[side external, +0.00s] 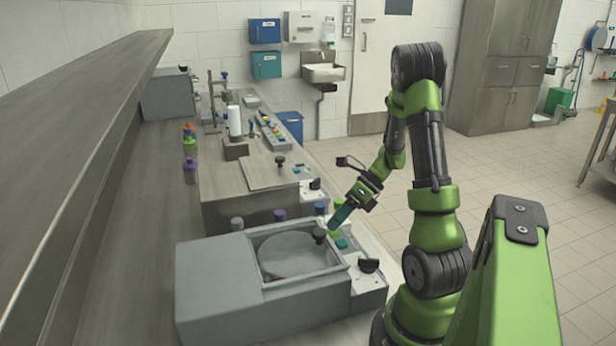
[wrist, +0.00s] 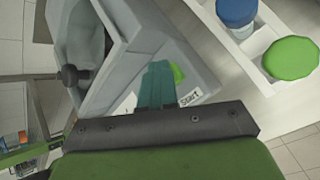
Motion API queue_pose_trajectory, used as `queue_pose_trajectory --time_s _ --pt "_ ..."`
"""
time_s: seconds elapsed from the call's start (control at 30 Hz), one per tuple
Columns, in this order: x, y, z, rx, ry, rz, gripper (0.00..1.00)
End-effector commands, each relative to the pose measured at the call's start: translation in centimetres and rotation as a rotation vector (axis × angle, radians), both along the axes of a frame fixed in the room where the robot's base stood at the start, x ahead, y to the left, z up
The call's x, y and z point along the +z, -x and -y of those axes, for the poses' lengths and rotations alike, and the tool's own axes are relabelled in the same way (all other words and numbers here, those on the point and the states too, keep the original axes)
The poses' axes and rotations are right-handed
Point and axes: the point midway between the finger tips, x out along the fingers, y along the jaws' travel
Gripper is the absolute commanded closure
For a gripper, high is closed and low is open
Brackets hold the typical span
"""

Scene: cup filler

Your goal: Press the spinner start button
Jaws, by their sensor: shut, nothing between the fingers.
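The spinner (side external: 225,280) is a grey box with a round basin under a clear lid, in the front of the side view. The green start button (wrist: 178,74) shows in the wrist view beside a white "Start" label (wrist: 190,97), partly covered by my fingers. My gripper (side external: 335,224) has teal fingers, shut and empty, pointing down over the spinner's panel side. In the wrist view my fingertips (wrist: 158,66) lie just left of the button. I cannot tell whether they touch it.
A black lid knob (side external: 320,234) stands close to my fingers. A black dial (side external: 369,265) is on the front panel. Bottles with blue (wrist: 235,12) and green (wrist: 291,58) caps stand beside the spinner. Another machine (side external: 245,190) is behind it.

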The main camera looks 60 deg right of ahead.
Motion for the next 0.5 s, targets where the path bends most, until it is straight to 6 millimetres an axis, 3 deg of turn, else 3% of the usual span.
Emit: queue_pose_trajectory --time_s 0.5 --pt "0.9 -0.02 -0.04 0.0 0.0 0.0 1.0"
